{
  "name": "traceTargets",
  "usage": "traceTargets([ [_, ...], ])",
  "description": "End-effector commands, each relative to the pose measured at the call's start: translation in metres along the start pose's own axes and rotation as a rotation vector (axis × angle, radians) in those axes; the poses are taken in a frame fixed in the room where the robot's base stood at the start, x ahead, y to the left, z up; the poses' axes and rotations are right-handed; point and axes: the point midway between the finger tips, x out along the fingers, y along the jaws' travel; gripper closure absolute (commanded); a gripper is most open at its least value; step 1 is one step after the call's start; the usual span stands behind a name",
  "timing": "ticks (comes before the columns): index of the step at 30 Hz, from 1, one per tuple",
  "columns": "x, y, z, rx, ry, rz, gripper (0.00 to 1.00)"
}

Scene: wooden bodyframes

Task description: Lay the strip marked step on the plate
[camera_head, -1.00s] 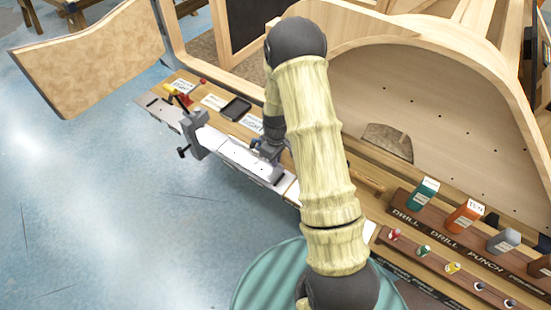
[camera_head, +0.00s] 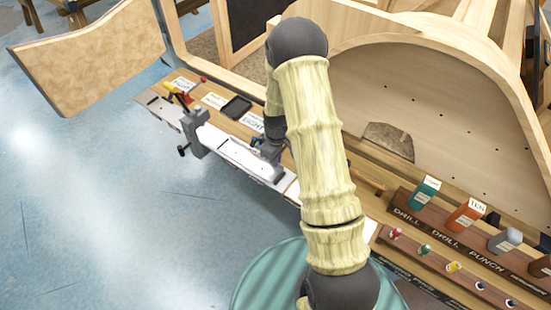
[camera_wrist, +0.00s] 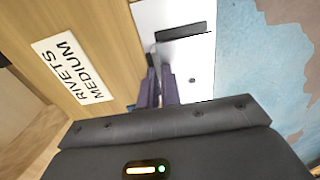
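The white plate (camera_head: 228,150) lies along the bench's front edge; it also shows in the wrist view (camera_wrist: 202,62). A short dark bar (camera_wrist: 181,32) lies across it just ahead of my fingers. No step marking is readable, so I cannot tell whether this bar is the strip. My gripper (camera_wrist: 160,72) is low over the plate near its left edge in the wrist view. Its two dark fingers are close together, and I cannot tell whether anything is between them. In the head view my arm partly hides the gripper (camera_head: 264,152).
A grey clamp (camera_head: 195,125) stands on the plate. A "RIVETS MEDIUM" card (camera_wrist: 72,70) lies on the wood beside it. A black tray (camera_head: 237,107) is behind, and a labelled tool rack (camera_head: 430,228) is at right. Open floor lies in front of the bench.

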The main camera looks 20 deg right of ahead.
Motion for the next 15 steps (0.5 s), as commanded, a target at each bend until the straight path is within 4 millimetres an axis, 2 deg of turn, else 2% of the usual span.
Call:
traceTargets([
  [15,0.0037,-0.0013,-0.0016,-0.003,0.001,0.001,1.00],
])
